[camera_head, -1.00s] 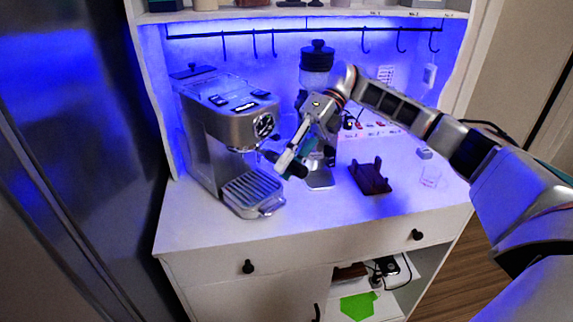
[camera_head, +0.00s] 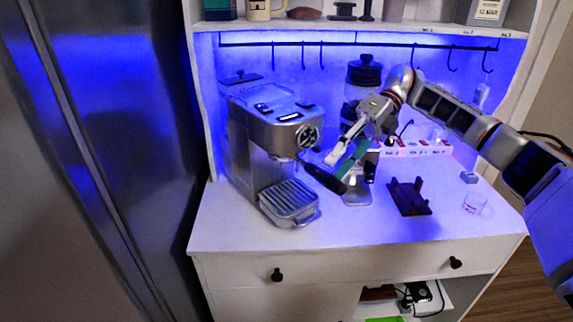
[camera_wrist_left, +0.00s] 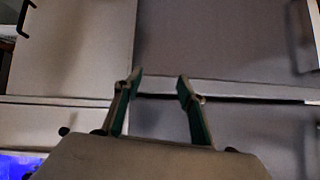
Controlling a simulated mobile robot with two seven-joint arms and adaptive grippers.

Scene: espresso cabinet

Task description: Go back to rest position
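The silver espresso machine (camera_head: 262,135) stands at the left of the counter in the head view. A black portafilter handle (camera_head: 325,179) sticks out from under its front towards the right. My right gripper (camera_head: 342,166) is just above and beside this handle, its fingers pointing down and left. Its fingers look spread with nothing between them. Whether a finger still touches the handle is hard to tell. My left gripper (camera_wrist_left: 157,82) shows only in the left wrist view, open and empty, in front of pale panels.
A grinder (camera_head: 362,80) stands behind my right gripper. A dark stand (camera_head: 409,197) and a small clear glass (camera_head: 475,204) are on the right of the white counter (camera_head: 240,232). Hooks hang below the upper shelf (camera_head: 350,27). A large dark panel (camera_head: 100,130) is at the left.

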